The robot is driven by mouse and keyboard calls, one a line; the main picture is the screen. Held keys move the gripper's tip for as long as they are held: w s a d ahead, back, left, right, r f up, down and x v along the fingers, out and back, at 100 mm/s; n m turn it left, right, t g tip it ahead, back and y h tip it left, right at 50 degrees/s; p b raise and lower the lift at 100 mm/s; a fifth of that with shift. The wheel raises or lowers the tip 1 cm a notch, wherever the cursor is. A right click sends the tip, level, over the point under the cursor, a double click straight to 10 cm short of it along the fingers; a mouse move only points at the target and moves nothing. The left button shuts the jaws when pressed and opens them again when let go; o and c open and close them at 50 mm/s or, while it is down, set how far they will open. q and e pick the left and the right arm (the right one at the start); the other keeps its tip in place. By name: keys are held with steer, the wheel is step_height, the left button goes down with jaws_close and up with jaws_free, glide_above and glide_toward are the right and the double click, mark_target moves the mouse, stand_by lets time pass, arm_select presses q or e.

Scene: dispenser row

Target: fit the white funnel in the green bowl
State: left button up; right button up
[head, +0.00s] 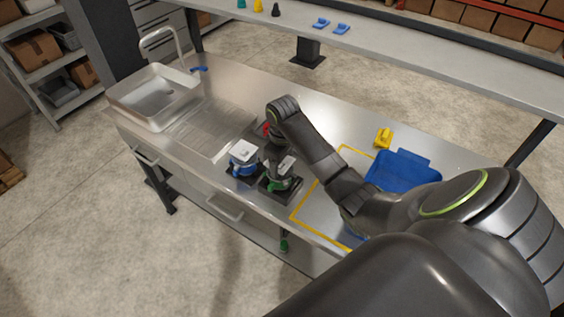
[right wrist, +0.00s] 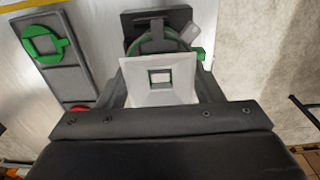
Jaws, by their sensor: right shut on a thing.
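The white funnel (right wrist: 160,77), square with a square hole, is between the fingers of my right gripper (right wrist: 161,92). In the head view the right gripper (head: 280,172) is over the front right dispenser, and a little of the funnel (head: 287,163) shows. The green bowl (right wrist: 188,47) shows as a green rim just beyond the funnel in the right wrist view. A bit of its green (head: 285,184) shows below the gripper in the head view. The funnel covers much of the bowl; whether they touch I cannot tell. My left gripper is not in view.
A blue dispenser (head: 242,166) with a white top stands left of the gripper, and a red part (head: 266,129) is behind. A blue tray (head: 405,169) and a yellow piece (head: 383,138) are to the right. The sink (head: 153,93) is far left.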

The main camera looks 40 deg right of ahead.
mark_target(284, 169)
steer(key=shift+s+a+f, duration=0.1)
steer(key=shift+s+f, duration=0.35)
steer(key=shift+f, duration=0.2)
steer(key=shift+s+a+f, duration=0.1)
steer(key=shift+s+f, duration=0.35)
steer(key=shift+f, duration=0.15)
steer(key=o, duration=0.7)
steer(key=shift+r, duration=0.1)
steer(key=shift+w+d+r+g, duration=0.15)
steer(key=shift+w+r+g, duration=0.25)
steer(key=shift+r, duration=0.35)
steer(key=shift+w+d+r, duration=0.1)
steer(key=shift+d+r, duration=0.15)
steer(key=shift+r, duration=0.6)
steer(key=shift+o, duration=0.3)
steer(key=shift+w, duration=0.1)
steer(key=o, duration=0.5)
steer(key=shift+r, duration=0.1)
